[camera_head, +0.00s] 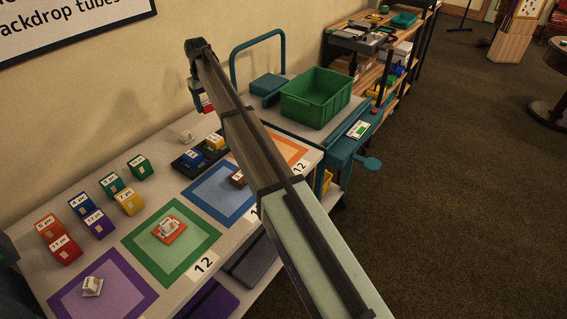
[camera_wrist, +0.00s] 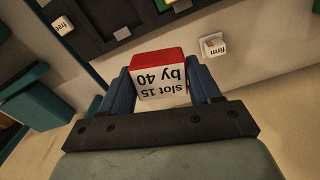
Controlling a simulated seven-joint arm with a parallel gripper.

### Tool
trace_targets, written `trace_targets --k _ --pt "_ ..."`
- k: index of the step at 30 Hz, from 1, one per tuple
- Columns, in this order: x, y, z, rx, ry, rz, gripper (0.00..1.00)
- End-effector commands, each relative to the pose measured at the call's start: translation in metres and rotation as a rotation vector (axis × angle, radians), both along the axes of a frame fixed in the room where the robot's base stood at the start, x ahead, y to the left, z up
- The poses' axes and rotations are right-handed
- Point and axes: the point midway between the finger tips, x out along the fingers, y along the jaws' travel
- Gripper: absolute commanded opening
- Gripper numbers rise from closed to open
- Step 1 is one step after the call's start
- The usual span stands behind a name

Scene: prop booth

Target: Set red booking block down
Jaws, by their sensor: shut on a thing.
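My gripper (camera_wrist: 160,76) is shut on the red booking block (camera_wrist: 162,82), one blue finger on each side. The block has a red top and a white face reading "slot 15 by 40", upside down in the wrist view. In the head view my gripper (camera_head: 201,92) is above the back of the table (camera_head: 122,222), near the wall. The block (camera_head: 208,103) shows there only partly below the gripper. It appears held above the table, though the exact gap is hard to tell.
Several coloured blocks stand at left, including a red one (camera_head: 65,250). Purple, green (camera_head: 137,244), blue (camera_head: 197,204) and orange mats line the front. A dark tray (camera_head: 190,169) holds blue and yellow blocks. A white "firm" marker (camera_wrist: 213,46) stands nearby. A green crate (camera_head: 316,98) is beyond.

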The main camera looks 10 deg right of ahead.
Motion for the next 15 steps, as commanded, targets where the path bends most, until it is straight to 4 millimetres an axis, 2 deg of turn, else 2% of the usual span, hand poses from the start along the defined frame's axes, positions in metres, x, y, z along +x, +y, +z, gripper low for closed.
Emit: trace_targets --k 1,8,11,15 --pt "-0.004 -0.027 0.001 0.001 -0.003 -0.026 0.32" --pt "-0.027 -0.126 0.004 0.004 -0.013 -0.126 0.32" --pt "-0.046 -0.166 0.004 0.004 -0.018 -0.167 0.32" --pt "-0.083 -0.215 0.004 0.004 -0.021 -0.200 0.32"
